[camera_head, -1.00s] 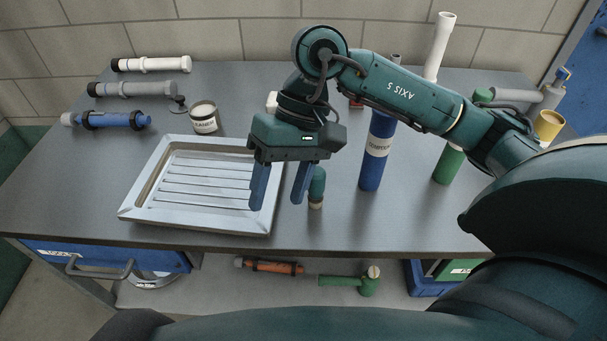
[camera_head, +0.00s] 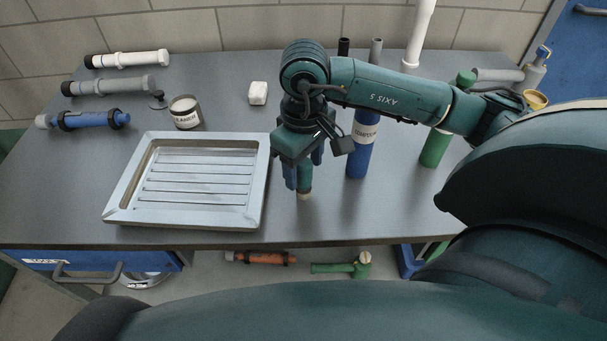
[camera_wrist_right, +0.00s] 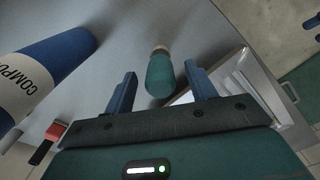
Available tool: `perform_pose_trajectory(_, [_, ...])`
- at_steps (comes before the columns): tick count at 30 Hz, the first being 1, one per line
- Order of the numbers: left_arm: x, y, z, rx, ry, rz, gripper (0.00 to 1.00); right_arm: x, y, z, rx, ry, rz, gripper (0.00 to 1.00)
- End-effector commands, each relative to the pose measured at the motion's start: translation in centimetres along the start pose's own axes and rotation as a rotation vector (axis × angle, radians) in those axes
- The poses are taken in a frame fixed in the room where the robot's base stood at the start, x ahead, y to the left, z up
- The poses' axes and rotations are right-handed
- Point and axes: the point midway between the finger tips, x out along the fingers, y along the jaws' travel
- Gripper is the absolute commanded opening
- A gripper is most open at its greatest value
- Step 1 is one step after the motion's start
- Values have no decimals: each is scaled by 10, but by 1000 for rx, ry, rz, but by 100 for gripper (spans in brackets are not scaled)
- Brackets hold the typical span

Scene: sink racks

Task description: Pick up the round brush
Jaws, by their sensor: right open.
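The round brush (camera_head: 305,186) stands upright on the table, right of the metal tray, with a teal body and a pale, tan lower end. In the right wrist view the brush (camera_wrist_right: 159,76) shows between the two blue fingers, with a gap on each side. My right gripper (camera_head: 304,172) is open and points down over the brush; its fingers partly hide the brush's upper part in the head view. The right gripper (camera_wrist_right: 162,80) holds nothing. My left gripper is not in view.
The metal tray (camera_head: 118,196) lies close on the left. A blue labelled cylinder (camera_head: 358,160) stands close on the right, with a green bottle (camera_head: 435,150) beyond. A labelled jar (camera_head: 186,113) and a white block (camera_head: 258,93) sit behind. The table front is clear.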

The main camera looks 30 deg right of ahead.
Motion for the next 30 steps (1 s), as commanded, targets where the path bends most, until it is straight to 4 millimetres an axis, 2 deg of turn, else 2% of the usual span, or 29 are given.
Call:
perform_pose_trajectory(6, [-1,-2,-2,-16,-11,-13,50,30,-1,0,-1,-2,-2,56])
perform_pose_trajectory(15, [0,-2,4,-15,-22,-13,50,35,0,-1,-1,0,-1,55])
perform_pose_trajectory(30, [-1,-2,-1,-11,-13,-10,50,34,0,-1,0,0,-1,14])
